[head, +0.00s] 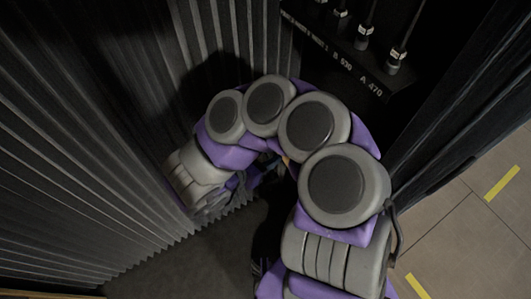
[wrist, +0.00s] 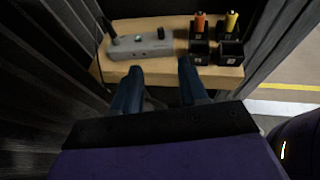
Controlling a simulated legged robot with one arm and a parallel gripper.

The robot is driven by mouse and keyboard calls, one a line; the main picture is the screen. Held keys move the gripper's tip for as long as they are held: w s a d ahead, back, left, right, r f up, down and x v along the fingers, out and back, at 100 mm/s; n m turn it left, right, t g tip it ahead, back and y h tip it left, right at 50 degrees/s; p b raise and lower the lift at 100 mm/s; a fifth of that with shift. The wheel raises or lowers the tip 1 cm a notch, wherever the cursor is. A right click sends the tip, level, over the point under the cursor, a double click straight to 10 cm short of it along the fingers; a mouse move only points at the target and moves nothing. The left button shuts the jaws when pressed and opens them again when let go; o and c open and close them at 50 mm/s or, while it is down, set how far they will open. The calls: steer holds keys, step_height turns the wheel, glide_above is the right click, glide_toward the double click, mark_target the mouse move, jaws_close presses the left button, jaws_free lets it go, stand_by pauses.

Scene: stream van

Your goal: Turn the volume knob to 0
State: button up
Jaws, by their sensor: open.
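In the wrist view a grey box (wrist: 140,47) with a black antenna-like stick, a small green light or screen and a small knob-like bump (wrist: 161,33) sits on a wooden shelf (wrist: 170,73). I cannot tell for sure that the bump is the volume knob, and no markings on it are readable. My gripper (wrist: 157,75) is open, its two dark blue fingers apart and empty, pointing at the shelf. The fingertips appear at the shelf's front edge, below the box in the picture. In the head view my arm hides the shelf and box.
Black holders (wrist: 230,53) stand right of the box, two with an orange and a yellow cylinder. Grey pleated curtain (head: 70,150) lines the left. A black rack with connectors and cables (head: 350,50) stands at the back. Tiled floor with yellow marks (head: 470,240) lies open at right.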

stand_by(0.4)
steer(key=w+d+r+n+g+h+p, duration=0.35)
steer(key=w+n+h+p, duration=0.35)
steer(key=n, duration=0.7)
steer(key=s+a+f+n+p, duration=0.1)
steer(key=a+f+n+p, duration=0.2)
steer(key=a+f+n, duration=1.1)
steer(key=w+d+r+n, duration=0.1)
steer(key=d, duration=0.6)
steer(key=w+d+r+n+b, duration=0.1)
steer(key=w+d, duration=0.1)
steer(key=d, duration=0.5)
steer(key=w+d+r+n+b, duration=0.1)
steer(key=w+d, duration=0.1)
steer(key=d, duration=0.5)
steer(key=shift+w+r, duration=0.1)
steer(key=shift+r, duration=0.05)
jaws_close()
